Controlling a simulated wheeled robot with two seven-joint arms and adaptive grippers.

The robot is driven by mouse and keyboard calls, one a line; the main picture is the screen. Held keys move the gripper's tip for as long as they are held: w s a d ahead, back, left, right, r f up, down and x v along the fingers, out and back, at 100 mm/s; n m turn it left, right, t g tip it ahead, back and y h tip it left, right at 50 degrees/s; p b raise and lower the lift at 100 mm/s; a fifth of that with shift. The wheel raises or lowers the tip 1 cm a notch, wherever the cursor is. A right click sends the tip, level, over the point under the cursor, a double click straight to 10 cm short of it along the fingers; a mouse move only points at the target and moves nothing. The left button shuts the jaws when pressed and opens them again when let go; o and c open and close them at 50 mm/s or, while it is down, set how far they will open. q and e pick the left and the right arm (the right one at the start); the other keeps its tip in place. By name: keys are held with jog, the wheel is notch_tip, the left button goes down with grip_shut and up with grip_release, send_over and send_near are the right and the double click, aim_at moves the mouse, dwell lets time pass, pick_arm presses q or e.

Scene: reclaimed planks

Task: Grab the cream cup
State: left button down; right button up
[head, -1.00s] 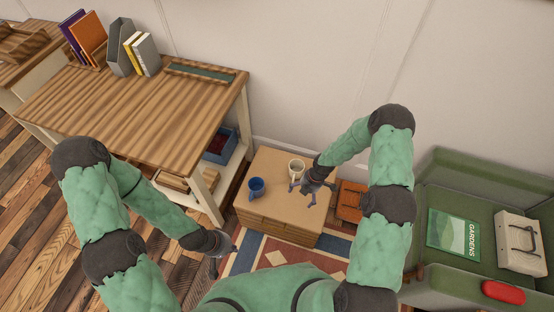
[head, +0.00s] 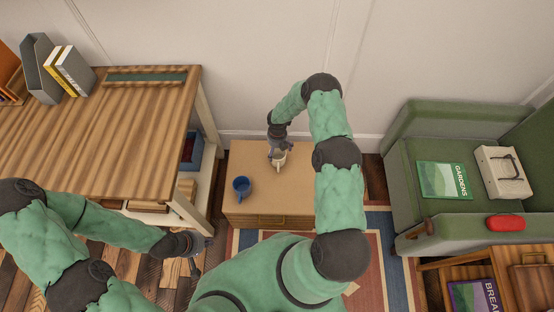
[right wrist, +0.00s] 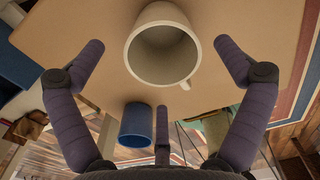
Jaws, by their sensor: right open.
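The cream cup (head: 279,160) stands on the small wooden chest (head: 305,190). In the right wrist view the cream cup (right wrist: 162,48) is at the top middle, its mouth facing the camera and its handle at lower right. My right gripper (head: 277,146) is at the cup in the head view, partly hiding it. In the right wrist view its fingers (right wrist: 160,55) are spread wide on either side of the cup, apart from it. My left gripper (head: 203,248) hangs low at the left, away from the chest; its fingers are too small to read.
A blue cup (head: 241,187) stands on the chest to the left of the cream cup; it also shows in the right wrist view (right wrist: 135,125). A wooden desk (head: 90,130) stands at left and a green armchair (head: 425,150) at right. The wall is close behind the chest.

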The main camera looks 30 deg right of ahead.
jog(key=b, duration=0.2)
send_over(278, 156)
jog(key=s+a, duration=0.2)
jog(key=s, duration=0.1)
jog(key=shift+w+d+f, duration=0.1)
jog(key=shift+w+f, duration=0.05)
jog(key=shift+f, duration=1.2)
jog(key=shift+w+d+f, duration=0.1)
jog(key=shift+f, duration=1.25)
jog(key=shift+r, duration=0.1)
jog(key=c, duration=1.5)
